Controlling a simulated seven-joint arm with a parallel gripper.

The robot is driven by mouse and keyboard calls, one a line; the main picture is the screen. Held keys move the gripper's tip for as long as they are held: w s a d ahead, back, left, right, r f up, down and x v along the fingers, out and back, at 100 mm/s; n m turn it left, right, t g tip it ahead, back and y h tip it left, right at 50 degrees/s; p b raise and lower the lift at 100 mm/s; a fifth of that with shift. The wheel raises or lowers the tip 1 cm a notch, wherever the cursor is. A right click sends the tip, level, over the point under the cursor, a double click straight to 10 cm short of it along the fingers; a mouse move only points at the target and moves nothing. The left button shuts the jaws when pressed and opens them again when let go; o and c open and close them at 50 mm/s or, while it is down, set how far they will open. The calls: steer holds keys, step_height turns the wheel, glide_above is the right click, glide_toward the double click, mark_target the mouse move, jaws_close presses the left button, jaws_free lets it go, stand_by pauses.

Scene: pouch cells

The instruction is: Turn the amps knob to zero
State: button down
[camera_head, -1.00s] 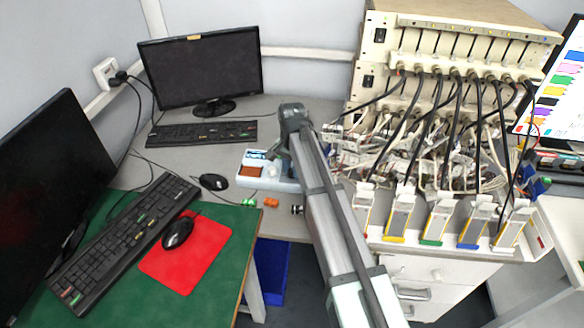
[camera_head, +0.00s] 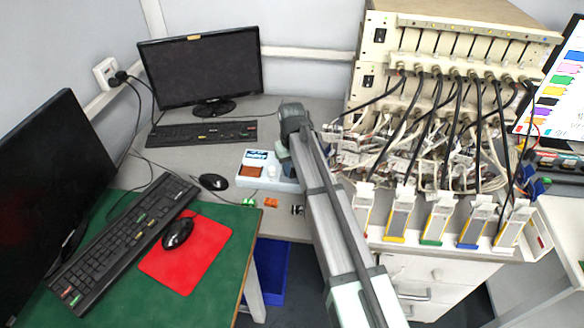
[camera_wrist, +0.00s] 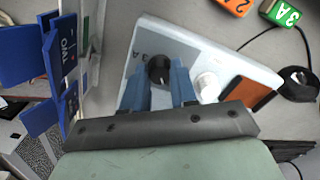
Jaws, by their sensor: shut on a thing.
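The power unit is a pale box with a blue label and a brown-orange display, on the grey bench in the head view (camera_head: 256,171) and below my gripper in the wrist view (camera_wrist: 225,58). The black amps knob (camera_wrist: 159,69) sits on its top face, with an "A" mark beside it. My gripper (camera_wrist: 161,84) has its two blue fingers on either side of this knob, shut on it. A white knob (camera_wrist: 207,85) stands beside the right finger, apart from it. In the head view my arm hides the black knob; the white knob (camera_head: 272,171) shows. The pointer direction is unclear.
Green (camera_head: 248,202) and orange (camera_head: 271,203) small pieces lie in front of the unit. A black mouse (camera_head: 213,182) is to its left. Cables and a cycler rack (camera_head: 450,40) crowd the right. Blue-framed holders (camera_wrist: 62,45) stand left in the wrist view.

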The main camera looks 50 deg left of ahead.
mark_target(292, 170)
steer(key=n, duration=0.5)
steer(key=shift+n, duration=2.5)
steer(key=c, duration=0.9)
jaws_free()
steer(key=shift+r, duration=6.9)
